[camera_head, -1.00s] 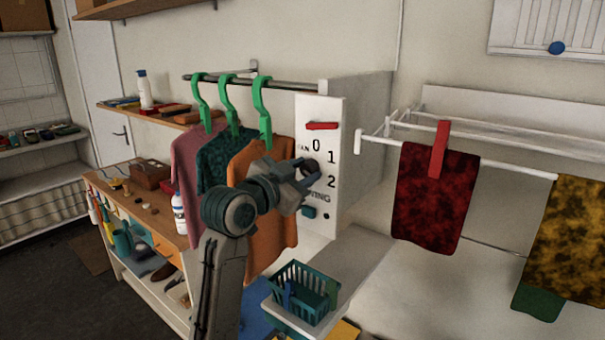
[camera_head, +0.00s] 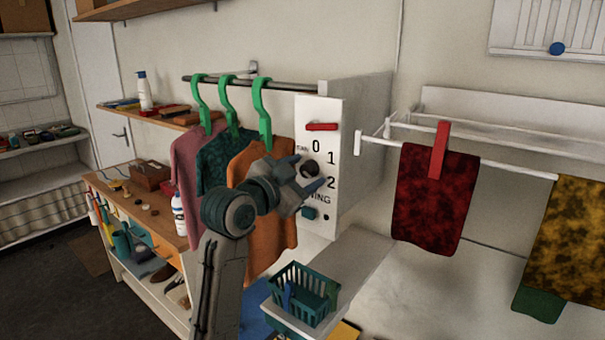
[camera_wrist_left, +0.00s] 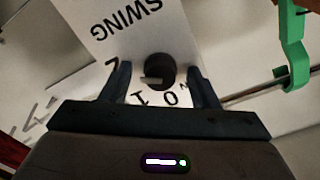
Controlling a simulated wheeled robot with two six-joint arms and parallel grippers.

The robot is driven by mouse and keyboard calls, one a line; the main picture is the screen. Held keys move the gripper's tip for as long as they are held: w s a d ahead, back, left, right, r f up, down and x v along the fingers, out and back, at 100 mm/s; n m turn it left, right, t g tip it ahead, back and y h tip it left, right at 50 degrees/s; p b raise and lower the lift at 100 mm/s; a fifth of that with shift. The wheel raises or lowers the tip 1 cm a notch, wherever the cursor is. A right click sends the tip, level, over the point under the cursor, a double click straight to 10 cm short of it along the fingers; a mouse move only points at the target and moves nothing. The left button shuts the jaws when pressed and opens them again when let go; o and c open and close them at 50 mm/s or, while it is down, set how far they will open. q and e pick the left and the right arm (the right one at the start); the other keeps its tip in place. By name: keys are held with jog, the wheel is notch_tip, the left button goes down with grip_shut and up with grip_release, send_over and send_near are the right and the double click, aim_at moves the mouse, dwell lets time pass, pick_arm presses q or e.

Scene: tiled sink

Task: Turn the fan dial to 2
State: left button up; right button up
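The white control panel (camera_head: 319,225) stands upright at the end of the clothes rail, with 0, 1 and 2 beside a round dark fan dial (camera_head: 310,169). My left gripper (camera_head: 304,174) is open in front of the dial, with one finger above and one below it. In the left wrist view the dial (camera_wrist_left: 160,70) lies between the spread fingertips of my gripper (camera_wrist_left: 162,82), with no visible contact. A pale mark shows on the dial's lower left there, but I cannot read its setting surely. The 2 is partly hidden by a finger. My right gripper is out of view.
A red handle (camera_head: 322,126) is above the dial and a teal button (camera_head: 309,213) below. An orange garment (camera_head: 270,229) on a green hanger (camera_head: 262,110) hangs close to the left. A teal basket (camera_head: 305,292) sits below; a drying rack (camera_head: 500,160) is right.

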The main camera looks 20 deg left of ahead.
pick_arm(q)
jog(key=shift+s, duration=0.1)
jog(key=shift+s+a, duration=0.15)
jog(key=shift+s, duration=0.2)
jog(key=b+v, duration=0.3)
jog(key=v, duration=0.7)
jog(key=shift+b, duration=0.4)
